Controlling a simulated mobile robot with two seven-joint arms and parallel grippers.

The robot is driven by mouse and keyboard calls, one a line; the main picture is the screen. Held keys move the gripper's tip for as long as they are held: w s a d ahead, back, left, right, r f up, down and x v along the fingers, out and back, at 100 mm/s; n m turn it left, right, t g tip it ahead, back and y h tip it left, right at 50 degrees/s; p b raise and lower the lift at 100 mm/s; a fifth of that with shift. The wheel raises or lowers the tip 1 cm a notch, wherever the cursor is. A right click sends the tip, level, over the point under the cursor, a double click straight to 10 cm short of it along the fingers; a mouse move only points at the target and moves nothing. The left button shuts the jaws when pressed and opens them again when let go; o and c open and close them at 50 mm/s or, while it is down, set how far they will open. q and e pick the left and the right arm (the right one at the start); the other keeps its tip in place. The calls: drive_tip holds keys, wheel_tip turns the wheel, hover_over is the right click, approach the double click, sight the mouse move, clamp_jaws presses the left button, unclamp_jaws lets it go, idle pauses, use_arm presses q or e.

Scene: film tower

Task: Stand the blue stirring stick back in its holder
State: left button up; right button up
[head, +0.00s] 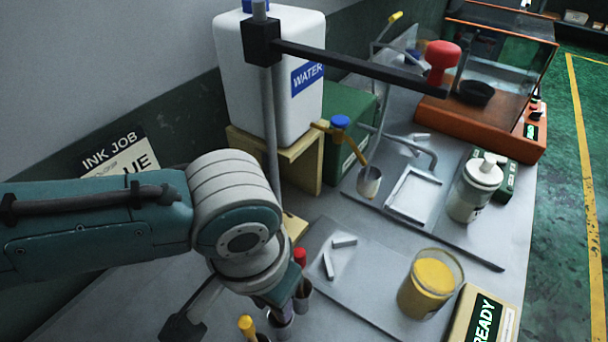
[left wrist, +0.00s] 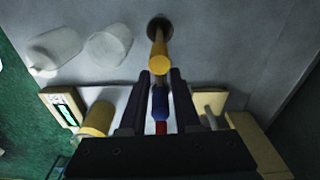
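My left gripper (head: 285,297) is low over the row of small grey stick cups. In the left wrist view its two dark fingers (left wrist: 160,73) are close together on either side of the blue stirring stick (left wrist: 160,102) and appear shut on it. The stick's lower part seems to reach the middle cup (head: 281,322); its end is hidden. A yellow-handled stick (head: 247,326) stands in the nearer cup, also seen in the left wrist view (left wrist: 158,52). A red-handled stick (head: 300,258) stands in the farther cup (head: 302,295). My right gripper is not in view.
A yellow ink jar (head: 431,285) and a READY sign box (head: 484,318) stand to the right. A lidded white jar (head: 474,190) is behind. The stand's post (head: 270,140) and horizontal bar (head: 350,67) rise near my arm. A WATER jug (head: 268,90) is at the back.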

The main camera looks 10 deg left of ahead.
use_arm(q)
drive_tip(key=o, duration=0.3)
drive_tip(key=r, duration=0.3)
drive_tip(key=r+p, duration=0.1)
drive_tip(key=r, duration=0.6)
drive_tip(key=shift+s+a+p, duration=0.15)
drive_tip(key=shift+s+p, duration=0.2)
drive_tip(key=shift+p, duration=0.05)
